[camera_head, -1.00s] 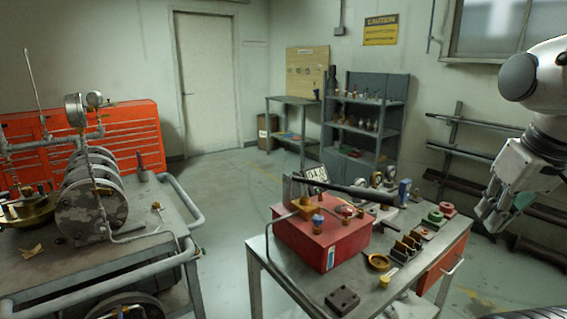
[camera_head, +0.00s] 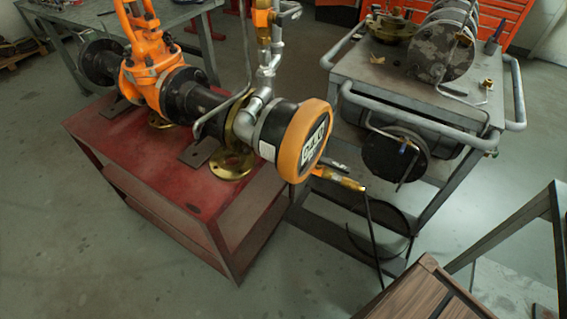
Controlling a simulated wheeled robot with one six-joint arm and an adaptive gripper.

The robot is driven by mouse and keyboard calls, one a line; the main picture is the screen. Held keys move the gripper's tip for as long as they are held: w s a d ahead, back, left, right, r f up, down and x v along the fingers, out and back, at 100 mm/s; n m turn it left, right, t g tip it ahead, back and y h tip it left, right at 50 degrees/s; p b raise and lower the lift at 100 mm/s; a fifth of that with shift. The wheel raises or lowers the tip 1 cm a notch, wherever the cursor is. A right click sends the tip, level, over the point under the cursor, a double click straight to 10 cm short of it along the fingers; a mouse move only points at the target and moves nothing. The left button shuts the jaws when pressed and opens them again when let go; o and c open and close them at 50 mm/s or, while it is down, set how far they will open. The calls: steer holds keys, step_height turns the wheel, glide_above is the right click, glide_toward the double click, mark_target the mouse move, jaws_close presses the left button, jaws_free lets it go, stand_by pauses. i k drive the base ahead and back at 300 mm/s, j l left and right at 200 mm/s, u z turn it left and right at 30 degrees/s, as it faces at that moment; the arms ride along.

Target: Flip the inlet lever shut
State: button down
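An orange gate valve (camera_head: 143,78) with black flanged pipe stubs stands on a red bench (camera_head: 175,180) in the left half of the head view. An orange-rimmed round end (camera_head: 305,140) with white lettering faces right at the end of this pipe. Below it, a brass-coloured fitting (camera_head: 340,180) has a small grey lever-like piece (camera_head: 334,164) beside it. I cannot tell for certain whether this piece is the inlet lever, or its open or shut position. A bent metal rod (camera_head: 222,108) rises beside the vertical grey pipe (camera_head: 265,75). My gripper is not in view.
A grey cart (camera_head: 460,110) with rounded rails, carrying a grey disc stack (camera_head: 440,50), stands right of the bench. A black hose (camera_head: 372,235) hangs from the brass fitting. A brown wooden surface (camera_head: 415,290) and a grey frame (camera_head: 510,225) occupy the lower right. Floor in front is clear.

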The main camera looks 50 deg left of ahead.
mark_target(324, 161)
steer(key=u, duration=1.65)
steer(key=k+j+z, duration=0.35)
steer(key=k+j, duration=0.4)
